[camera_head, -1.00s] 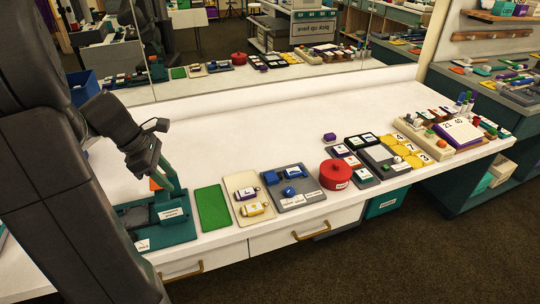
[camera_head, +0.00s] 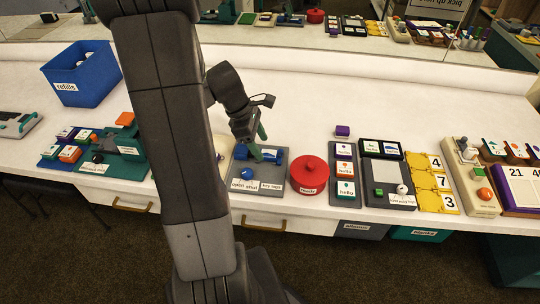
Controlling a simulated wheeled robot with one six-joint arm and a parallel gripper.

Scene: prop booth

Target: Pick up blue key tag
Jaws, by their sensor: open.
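The blue key tag appears to be the blue piece (camera_head: 273,155) at the back right of a grey tray (camera_head: 258,173). It is small and partly covered by my gripper, so its label is hard to read. Another blue piece (camera_head: 240,153) lies on the tray's left side. My gripper (camera_head: 259,146) has green fingers and points down at the back of the tray, just left of the blue piece. It is open, and nothing shows between its fingers. I cannot tell whether the fingers touch the tray or a blue piece.
A red round pot (camera_head: 309,174) stands close right of the tray. A grey strip with cards (camera_head: 345,175) and yellow number tiles (camera_head: 432,180) lie farther right. A blue bin (camera_head: 82,73) stands at the back left. The counter behind the tray is clear.

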